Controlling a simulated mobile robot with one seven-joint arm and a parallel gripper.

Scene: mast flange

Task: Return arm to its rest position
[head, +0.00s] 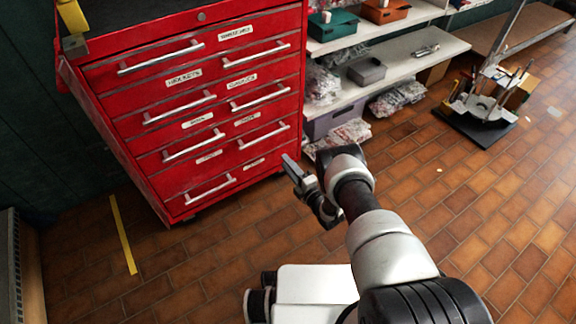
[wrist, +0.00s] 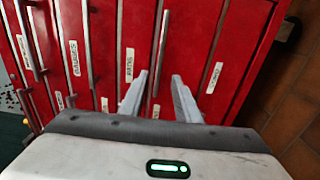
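My gripper (head: 289,163) is at the end of my arm, in front of the lower right of the red drawer cabinet (head: 200,100) in the head view. In the wrist view, the two fingers of my gripper (wrist: 160,78) point toward the cabinet's drawer fronts (wrist: 193,40). The cabinet's labelled drawers look shut. I cannot tell how far the fingertips are from the drawer fronts.
A shelf unit (head: 400,62) with bins and bagged parts stands right of the cabinet. A dark platform (head: 475,125) with metal parts stands farther right. Yellow tape (head: 122,235) marks the floor at left. The tiled floor (head: 460,200) at right is largely clear.

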